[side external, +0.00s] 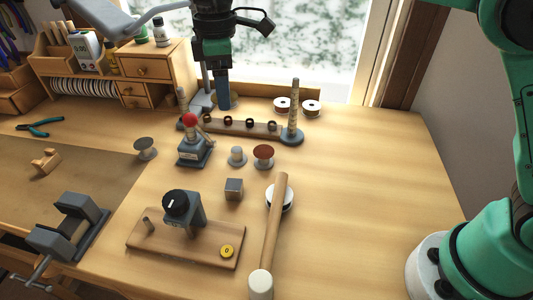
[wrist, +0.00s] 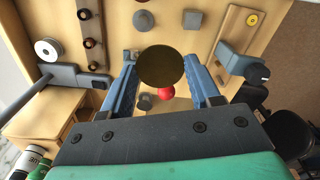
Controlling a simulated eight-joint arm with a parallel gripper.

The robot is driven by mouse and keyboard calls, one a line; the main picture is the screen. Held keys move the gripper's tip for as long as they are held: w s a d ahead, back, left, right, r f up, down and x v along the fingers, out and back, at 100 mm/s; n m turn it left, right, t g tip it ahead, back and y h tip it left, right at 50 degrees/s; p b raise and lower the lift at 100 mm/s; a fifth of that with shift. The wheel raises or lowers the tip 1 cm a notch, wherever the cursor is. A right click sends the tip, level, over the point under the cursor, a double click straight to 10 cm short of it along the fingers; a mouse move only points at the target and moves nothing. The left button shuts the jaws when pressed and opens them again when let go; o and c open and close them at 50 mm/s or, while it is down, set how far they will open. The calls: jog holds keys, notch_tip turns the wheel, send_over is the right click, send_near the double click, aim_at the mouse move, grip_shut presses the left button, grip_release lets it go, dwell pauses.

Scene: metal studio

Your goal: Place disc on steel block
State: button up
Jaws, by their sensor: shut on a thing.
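My gripper (side external: 222,105) is at the back of the bench in the side external view, above and behind the ring rack. In the wrist view, its two blue fingers (wrist: 160,85) are shut on a dark, brownish-gold round disc (wrist: 160,67), which shows face-on between the fingertips. The disc cannot be made out clearly in the side external view. The steel block (side external: 233,187) is a small grey cube on the bench, well in front of my gripper, with a bare top. It also shows near the top of the wrist view (wrist: 192,19), apart from the fingers.
Spools (side external: 263,155) lie behind the block. A mallet (side external: 273,225) and a wooden board (side external: 205,250) are near it. The bench's right side is clear.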

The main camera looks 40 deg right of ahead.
aim_at(233, 184)
jog(key=s+a+r+m, duration=0.3)
jog(key=s+r, duration=0.2)
notch_tip(233, 184, down, 19)
jog(key=shift+s+d+f, duration=0.1)
jog(key=shift+f, duration=0.1)
jog(key=o, duration=1.2)
